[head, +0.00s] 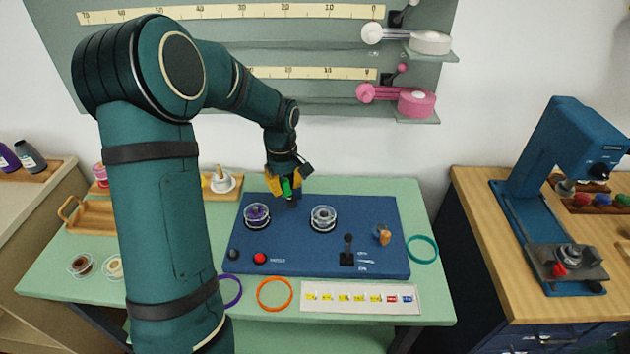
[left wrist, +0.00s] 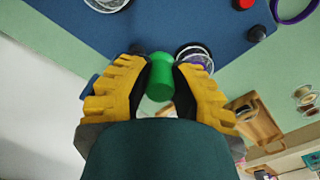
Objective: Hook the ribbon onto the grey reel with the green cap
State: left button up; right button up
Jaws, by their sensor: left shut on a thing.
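My left gripper (head: 288,188) is above the back edge of the blue board (head: 288,245), shut on a green cylinder (left wrist: 160,78). The green also shows between the yellow fingers in the head view (head: 286,188). I cannot tell if the cylinder is fixed to something below. A grey reel (head: 323,218) stands on the board, right of and nearer than the gripper. A reel with a purple centre (head: 257,215) stands to its left. No green cap shows on either reel. I cannot make out a loose ribbon end. My right gripper is not in view.
The board also carries a red button (head: 260,258), a black lever (head: 347,250) and a tan knob (head: 382,235). Purple, orange (head: 275,294) and teal (head: 423,249) rings lie around it. White (head: 430,42) and pink (head: 416,103) rolls sit on wall shelves. A blue machine (head: 560,170) stands right.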

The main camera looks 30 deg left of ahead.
pick_arm(q)
send_over(264, 215)
jog(key=shift+f, duration=0.75)
jog(key=shift+f+b, duration=1.95)
jog(key=shift+f, duration=0.55)
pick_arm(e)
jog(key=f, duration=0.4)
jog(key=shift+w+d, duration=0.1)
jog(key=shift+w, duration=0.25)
pick_arm(q)
jog(key=shift+f, duration=0.55)
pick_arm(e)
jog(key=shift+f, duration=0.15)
pick_arm(q)
jog(key=shift+r+p, duration=1.85)
jog(key=shift+r, duration=0.75)
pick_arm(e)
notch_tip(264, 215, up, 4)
pick_arm(q)
jog(key=shift+w, duration=0.1)
